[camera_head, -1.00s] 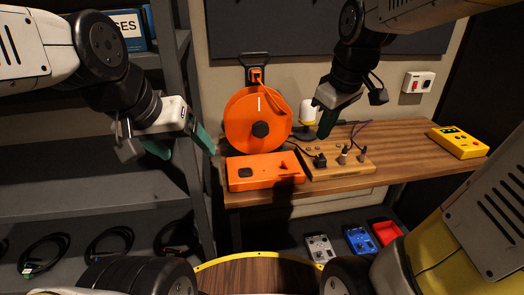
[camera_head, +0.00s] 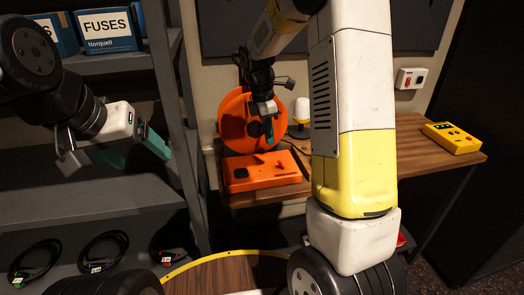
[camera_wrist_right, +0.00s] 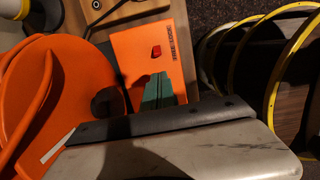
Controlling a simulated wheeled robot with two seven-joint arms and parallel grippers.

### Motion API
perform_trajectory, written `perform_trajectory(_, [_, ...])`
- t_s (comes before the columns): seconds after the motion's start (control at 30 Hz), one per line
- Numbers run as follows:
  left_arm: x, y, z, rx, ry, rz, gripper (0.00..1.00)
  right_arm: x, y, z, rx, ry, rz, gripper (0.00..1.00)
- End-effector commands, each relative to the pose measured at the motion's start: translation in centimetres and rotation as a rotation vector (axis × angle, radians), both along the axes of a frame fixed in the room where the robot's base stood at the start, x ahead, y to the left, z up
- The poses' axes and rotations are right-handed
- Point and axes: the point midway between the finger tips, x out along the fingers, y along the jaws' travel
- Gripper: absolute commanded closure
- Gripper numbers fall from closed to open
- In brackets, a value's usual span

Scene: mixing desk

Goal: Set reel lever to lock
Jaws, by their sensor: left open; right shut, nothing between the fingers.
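The orange cable reel (camera_head: 237,112) stands upright at the back left of the wooden desk, and its disc fills the left of the right wrist view (camera_wrist_right: 50,90). An orange box (camera_head: 245,182) lies in front of it. In the right wrist view the box (camera_wrist_right: 135,45) carries a small red lever (camera_wrist_right: 156,51) beside a dark printed label, apparently FREE and LOCK. I cannot tell its setting. My right gripper (camera_head: 269,138) is shut and empty, in front of the reel and above the box; its green fingertips (camera_wrist_right: 158,90) appear near the lever. My left gripper (camera_head: 135,152) is open and empty beside the shelf.
A white-capped lamp (camera_head: 301,110) stands right of the reel. A yellow device (camera_head: 452,138) lies at the desk's right end. Grey shelves (camera_head: 100,187) with coiled cables stand left. My right arm hides much of the desk's middle.

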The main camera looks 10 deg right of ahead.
Motion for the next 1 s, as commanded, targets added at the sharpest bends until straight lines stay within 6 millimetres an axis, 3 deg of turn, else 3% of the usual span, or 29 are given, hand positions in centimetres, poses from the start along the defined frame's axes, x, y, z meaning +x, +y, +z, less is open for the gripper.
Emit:
perform_trajectory(0.27, [0.0, 0.0, 0.0, 0.0, 0.0, 0.0, 0.23, -0.1, -0.2, -1.0, 0.0, 0.004, -0.002, 1.0])
perform_trajectory(0.7, [0.0, 0.0, 0.0, 0.0, 0.0, 0.0, 0.23, -0.1, -1.3, -8.3, 0.0, 0.003, -0.002, 1.0])
perform_trajectory(1.0, [0.0, 0.0, 0.0, 0.0, 0.0, 0.0, 0.23, 0.0, -1.5, -9.9, 0.001, -0.002, -0.003, 1.0])
